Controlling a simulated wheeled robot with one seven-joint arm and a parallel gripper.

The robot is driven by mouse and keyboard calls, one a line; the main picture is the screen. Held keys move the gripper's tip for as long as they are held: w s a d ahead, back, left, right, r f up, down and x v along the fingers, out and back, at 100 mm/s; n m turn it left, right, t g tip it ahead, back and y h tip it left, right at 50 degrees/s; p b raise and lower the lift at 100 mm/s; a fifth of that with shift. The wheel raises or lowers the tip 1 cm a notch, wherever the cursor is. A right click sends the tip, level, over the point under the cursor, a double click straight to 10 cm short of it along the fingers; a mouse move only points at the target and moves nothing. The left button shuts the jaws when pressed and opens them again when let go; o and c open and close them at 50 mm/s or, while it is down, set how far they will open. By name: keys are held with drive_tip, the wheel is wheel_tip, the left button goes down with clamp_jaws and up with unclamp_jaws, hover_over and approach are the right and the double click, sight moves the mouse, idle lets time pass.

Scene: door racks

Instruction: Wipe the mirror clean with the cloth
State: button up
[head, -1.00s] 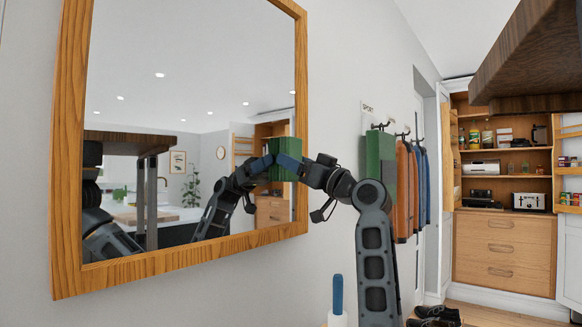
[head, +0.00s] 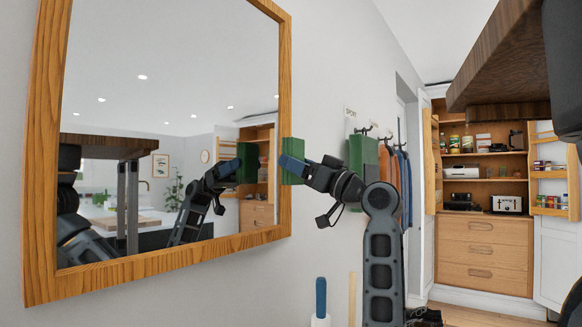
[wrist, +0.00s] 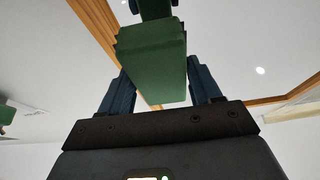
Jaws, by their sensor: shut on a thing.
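The mirror (head: 165,60) hangs on the left wall in a wooden frame, its glass reflecting the room and my arm. My gripper (head: 291,167) is shut on the green cloth (head: 292,148), a thick block-like pad, at the mirror's right frame edge. A gap shows between the cloth and its reflection, so it looks apart from the glass. In the wrist view the cloth (wrist: 152,60) sits between the two blue fingers, with its reflection above it. I cannot make out any dirt marks on the glass.
Garments (head: 385,170) hang on wall hooks right of the mirror. A blue handle (head: 321,297) stands in a white holder below. A dark wooden slab (head: 475,75) overhangs at upper right. An open wooden cabinet (head: 482,240) stands at the back.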

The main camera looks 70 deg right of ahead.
drive_tip(key=shift+s, duration=0.25)
drive_tip(key=shift+s+a, duration=0.2)
drive_tip(key=shift+s, duration=0.5)
drive_tip(key=shift+s+a, duration=0.2)
drive_tip(key=shift+s, duration=0.5)
